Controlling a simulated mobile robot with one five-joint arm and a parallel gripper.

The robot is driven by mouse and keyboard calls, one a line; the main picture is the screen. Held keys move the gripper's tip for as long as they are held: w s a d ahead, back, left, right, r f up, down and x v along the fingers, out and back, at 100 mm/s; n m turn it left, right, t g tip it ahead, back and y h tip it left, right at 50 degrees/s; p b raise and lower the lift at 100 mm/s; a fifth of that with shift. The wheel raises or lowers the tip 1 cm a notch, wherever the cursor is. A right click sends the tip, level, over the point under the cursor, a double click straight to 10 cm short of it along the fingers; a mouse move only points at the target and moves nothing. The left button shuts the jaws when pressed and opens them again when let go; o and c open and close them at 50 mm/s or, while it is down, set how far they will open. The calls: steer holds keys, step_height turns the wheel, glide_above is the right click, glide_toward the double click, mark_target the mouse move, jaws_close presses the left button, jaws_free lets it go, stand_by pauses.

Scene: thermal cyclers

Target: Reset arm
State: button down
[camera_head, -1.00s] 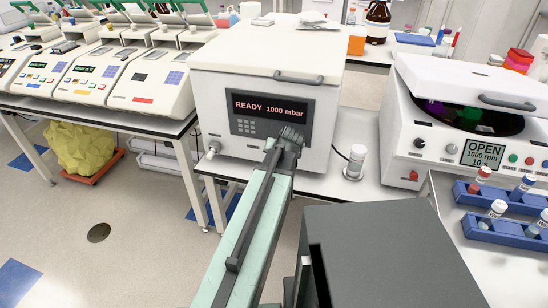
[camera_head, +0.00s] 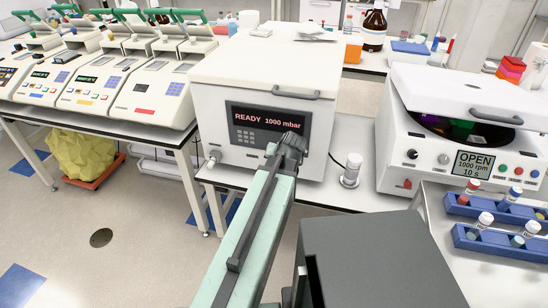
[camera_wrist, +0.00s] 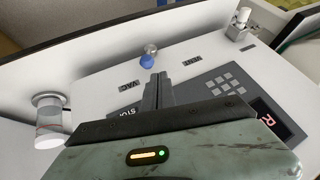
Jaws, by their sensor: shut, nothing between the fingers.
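My arm reaches up the middle of the head view, with my gripper (camera_head: 292,146) in front of a white box-shaped device (camera_head: 215,105). The device's dark panel (camera_head: 268,124) reads "READY 1000 mbar"; the arm's end overlaps its lower right part. In the wrist view my gripper (camera_wrist: 158,90) is shut and empty, its fingers together. Beyond them is the device's white front, with "VAC" and "VENT" labels, a blue knob (camera_wrist: 147,61) and a grey keypad (camera_wrist: 224,86). I cannot tell whether the fingers touch the front.
Several thermal cyclers (camera_head: 150,97) stand on the left bench. An open centrifuge (camera_head: 400,130) is at right, with blue tube racks (camera_head: 500,245) in front. A white-capped container (camera_head: 351,170) stands beside the device. A yellow bag (camera_head: 82,155) lies on a floor trolley.

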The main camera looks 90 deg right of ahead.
steer(key=p+v, duration=0.1)
steer(key=v, duration=0.1)
steer(key=shift+s+a+r, duration=0.1)
steer(key=shift+a+r, duration=0.1)
steer(key=shift+r, duration=0.05)
